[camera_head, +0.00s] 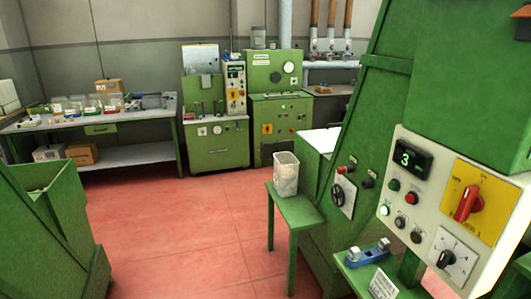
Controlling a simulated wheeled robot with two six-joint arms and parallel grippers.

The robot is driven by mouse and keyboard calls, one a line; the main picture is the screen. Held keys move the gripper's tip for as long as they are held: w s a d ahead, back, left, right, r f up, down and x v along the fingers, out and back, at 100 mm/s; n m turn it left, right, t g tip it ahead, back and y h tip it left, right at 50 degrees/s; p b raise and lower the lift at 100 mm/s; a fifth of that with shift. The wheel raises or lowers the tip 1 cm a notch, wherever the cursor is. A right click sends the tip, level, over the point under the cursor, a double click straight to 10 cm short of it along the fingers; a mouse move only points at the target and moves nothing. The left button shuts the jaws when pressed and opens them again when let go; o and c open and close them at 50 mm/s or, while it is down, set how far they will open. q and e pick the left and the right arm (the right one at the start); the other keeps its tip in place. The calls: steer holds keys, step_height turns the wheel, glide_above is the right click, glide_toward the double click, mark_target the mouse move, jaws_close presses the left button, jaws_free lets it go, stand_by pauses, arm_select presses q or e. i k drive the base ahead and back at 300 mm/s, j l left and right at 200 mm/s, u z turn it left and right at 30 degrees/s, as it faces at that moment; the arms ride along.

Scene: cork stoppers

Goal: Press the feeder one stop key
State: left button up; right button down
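Neither of my grippers is in view. No key can be read as the feeder one stop key; the labels are too small. A pale control panel (455,215) stands close at the right. It has a display (411,158) showing 3, a green button (394,184), a red button (411,198), a lit white button (384,210), a dark red button (400,222) and a dark button (416,237). A red rotary switch (467,203) sits on a yellow plate, above a black dial knob (446,259). Left of it, a green machine (368,130) carries a red button (342,170) and a black knob (338,193).
A small green stand (296,211) holds a clear container (286,175). A blue device (367,254) and white card (383,284) lie below the panel. Green machines (215,145) and a workbench (140,152) line the back. A green bin (55,230) stands at left. The red floor (190,235) between is clear.

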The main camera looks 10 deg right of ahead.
mark_target(409, 198)
steer(key=z, duration=1.25)
